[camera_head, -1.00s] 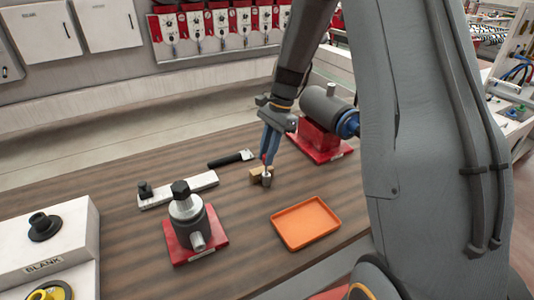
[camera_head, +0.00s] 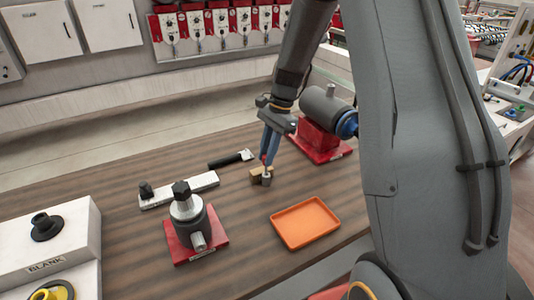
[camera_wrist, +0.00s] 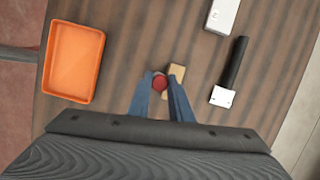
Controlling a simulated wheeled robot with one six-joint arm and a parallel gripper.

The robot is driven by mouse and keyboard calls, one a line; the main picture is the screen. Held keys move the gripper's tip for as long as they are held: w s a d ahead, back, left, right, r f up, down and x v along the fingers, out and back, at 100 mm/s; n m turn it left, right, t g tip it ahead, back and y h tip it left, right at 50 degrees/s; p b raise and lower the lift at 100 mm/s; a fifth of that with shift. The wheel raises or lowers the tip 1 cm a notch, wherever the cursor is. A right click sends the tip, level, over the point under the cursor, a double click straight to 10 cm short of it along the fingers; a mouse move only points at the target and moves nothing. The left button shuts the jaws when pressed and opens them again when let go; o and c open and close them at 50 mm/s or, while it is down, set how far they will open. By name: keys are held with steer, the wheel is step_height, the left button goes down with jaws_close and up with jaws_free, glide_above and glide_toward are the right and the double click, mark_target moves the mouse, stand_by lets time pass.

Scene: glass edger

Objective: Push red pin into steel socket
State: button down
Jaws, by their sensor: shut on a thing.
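My gripper (camera_head: 268,158) is shut on the red pin, pointing down over the brown table. In the wrist view the pin's round red top (camera_wrist: 160,82) shows between the blue fingers of my gripper (camera_wrist: 162,77). The small grey steel socket (camera_head: 267,180) stands on the table directly below the fingertips in the head view. In the wrist view the pin and fingers mostly hide the socket. How deep the pin sits in the socket cannot be told. A small wooden block (camera_head: 256,174) is right beside the socket, and it also shows in the wrist view (camera_wrist: 177,71).
An orange tray (camera_head: 305,224) lies in front to the right. A black-handled tool (camera_head: 228,160) and a white bar (camera_head: 190,188) lie to the left. A grey cylinder fixture on a red base (camera_head: 195,228) stands front left. Another red-based machine (camera_head: 322,145) stands behind the gripper.

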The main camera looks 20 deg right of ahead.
steer(key=shift+f+b, duration=0.95)
steer(key=shift+f, duration=1.3)
steer(key=c, duration=1.5)
jaws_free()
steer(key=shift+c, duration=0.2)
steer(key=shift+r, duration=0.1)
steer(key=b+v, duration=0.2)
steer(key=v, duration=0.5)
steer(key=shift+r+b, duration=0.3)
steer(key=shift+b, duration=0.05)
steer(key=shift+d, duration=0.15)
steer(key=s+a+f+n+t+h+b, duration=0.1)
steer(key=s+f+n, duration=0.1)
steer(key=s+n, duration=0.2)
steer(key=s+f+n+h+b, duration=0.1)
steer(key=s+f+n+b, duration=0.1)
steer(key=s+n, duration=0.3)
steer(key=s+a+f+n+t+h+b, duration=0.1)
steer(key=s+f+n, duration=0.1)
steer(key=s+n, duration=0.3)
steer(key=shift+s+a+f+t, duration=0.1)
steer(key=shift+s+a+t, duration=0.05)
steer(key=shift+s, duration=1.05)
steer(key=shift+s+a+f+t, duration=0.15)
steer(key=shift+s, duration=1.05)
